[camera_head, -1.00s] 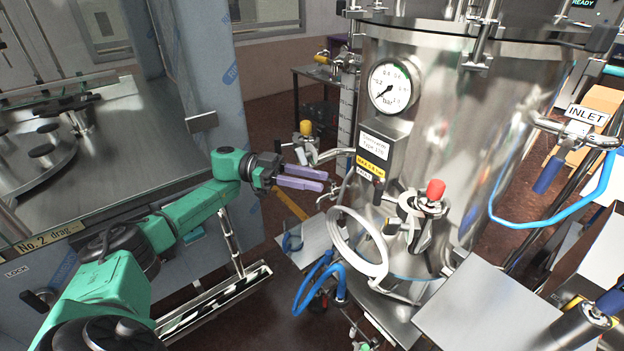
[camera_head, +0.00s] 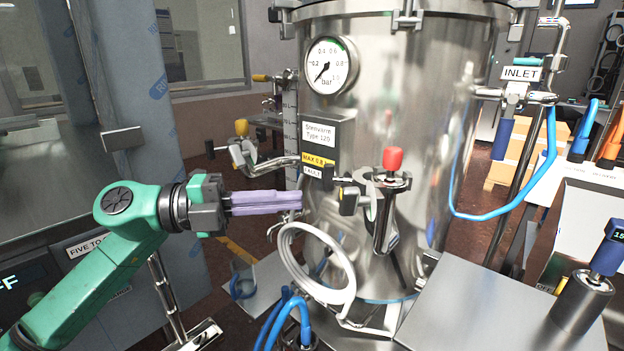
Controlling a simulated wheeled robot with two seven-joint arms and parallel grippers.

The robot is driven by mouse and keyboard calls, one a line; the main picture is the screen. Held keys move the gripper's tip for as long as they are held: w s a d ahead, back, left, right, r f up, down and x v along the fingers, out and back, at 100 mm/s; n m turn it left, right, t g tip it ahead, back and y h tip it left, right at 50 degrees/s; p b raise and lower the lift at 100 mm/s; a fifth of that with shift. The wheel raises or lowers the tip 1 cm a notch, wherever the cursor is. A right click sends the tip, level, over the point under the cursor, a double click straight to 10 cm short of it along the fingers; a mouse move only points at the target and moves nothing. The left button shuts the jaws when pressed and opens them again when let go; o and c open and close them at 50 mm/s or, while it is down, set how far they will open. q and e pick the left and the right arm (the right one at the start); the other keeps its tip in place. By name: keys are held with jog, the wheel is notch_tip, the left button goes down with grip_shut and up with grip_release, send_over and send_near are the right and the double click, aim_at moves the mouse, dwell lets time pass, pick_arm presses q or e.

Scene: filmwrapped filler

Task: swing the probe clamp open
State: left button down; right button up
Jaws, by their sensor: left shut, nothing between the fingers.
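A metal fitting that looks like the probe clamp (camera_head: 381,183) is on the front wall of the steel tank (camera_head: 425,110), under a red cap (camera_head: 392,159). A short dark lever end (camera_head: 348,201) points out to its left. I cannot tell whether the clamp is open or shut. My left gripper (camera_head: 299,201) comes in from the left with its lilac fingers together and empty. Its tips are left of the lever, at about the same height in the picture and seemingly apart from it. My right gripper is not in view.
A white hose loop (camera_head: 288,262) hangs just below my left fingertips. A valve with a yellow knob (camera_head: 241,128) is behind the gripper. A pressure gauge (camera_head: 330,66) is above the clamp. A bare steel tabletop (camera_head: 480,305) is at the lower right.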

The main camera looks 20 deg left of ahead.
pick_arm(q)
jog(key=w+d+p, duration=0.2)
jog(key=w+p, duration=0.1)
jog(key=w, duration=0.2)
jog(key=shift+w+d+p, duration=0.25)
jog(key=shift+w+p, duration=0.1)
jog(key=shift+p, duration=0.05)
